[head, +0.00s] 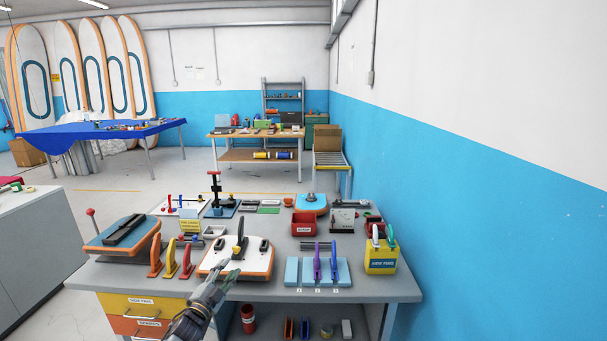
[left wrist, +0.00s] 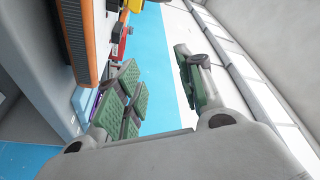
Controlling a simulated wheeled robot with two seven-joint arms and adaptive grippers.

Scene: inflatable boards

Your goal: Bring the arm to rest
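My left gripper (head: 226,271) reaches in at the front edge of the grey workbench (head: 360,288), by a white board piece with an orange rim (head: 255,262). In the left wrist view the green-padded fingers of my left gripper (left wrist: 156,62) stand apart with nothing between them. I cannot tell from the head view whether the fingertips touch the board. My right gripper is in neither view.
The bench carries a red bin (head: 304,225), a yellow container (head: 381,259), a light blue rack with purple tools (head: 292,272) and a dark-topped board piece (head: 122,236). A blue wall (head: 470,190) stands close on the right.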

